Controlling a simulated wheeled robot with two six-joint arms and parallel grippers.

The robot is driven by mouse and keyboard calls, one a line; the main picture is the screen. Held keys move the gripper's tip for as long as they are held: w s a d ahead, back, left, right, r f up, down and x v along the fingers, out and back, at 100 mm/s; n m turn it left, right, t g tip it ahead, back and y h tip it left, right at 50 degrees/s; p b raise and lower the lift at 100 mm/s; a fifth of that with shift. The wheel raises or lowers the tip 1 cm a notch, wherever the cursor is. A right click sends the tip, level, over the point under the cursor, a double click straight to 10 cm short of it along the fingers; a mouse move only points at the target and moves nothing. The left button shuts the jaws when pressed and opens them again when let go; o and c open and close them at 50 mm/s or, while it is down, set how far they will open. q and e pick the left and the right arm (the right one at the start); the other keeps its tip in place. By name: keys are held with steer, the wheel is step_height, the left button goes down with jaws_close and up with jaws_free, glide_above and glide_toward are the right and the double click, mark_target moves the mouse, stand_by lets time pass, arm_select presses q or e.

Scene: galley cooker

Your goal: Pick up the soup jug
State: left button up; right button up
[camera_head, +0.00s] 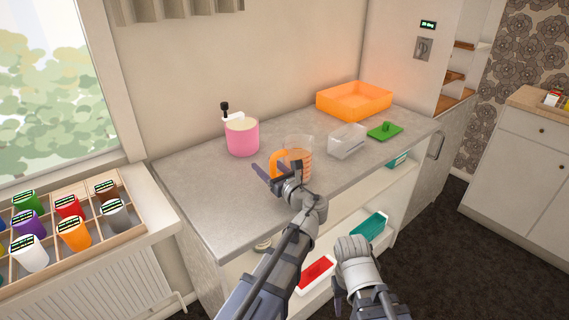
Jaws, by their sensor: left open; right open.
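The soup jug (300,146) is a clear jug with orange contents and an orange handle (273,159) on its left side. It stands upright on the grey counter. My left gripper (270,167) is open at the handle, in front of the jug's lower left side. I cannot tell whether its fingers are around the handle or touching it. My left wrist hides part of the jug's base. My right gripper (339,296) is open and low in front of the counter, away from the jug, with its fingers only partly visible.
A pink pot (242,138) stands left of the jug. A clear container (347,141), a green lid (385,131) and an orange tray (354,101) are to the right. The counter's left part (205,190) is clear.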

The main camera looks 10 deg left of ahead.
arm_select(q)
steer(key=shift+s+d+r, duration=0.1)
steer(key=shift+d, duration=0.1)
steer(key=shift+a, duration=0.1)
jaws_close()
stand_by(1.0)
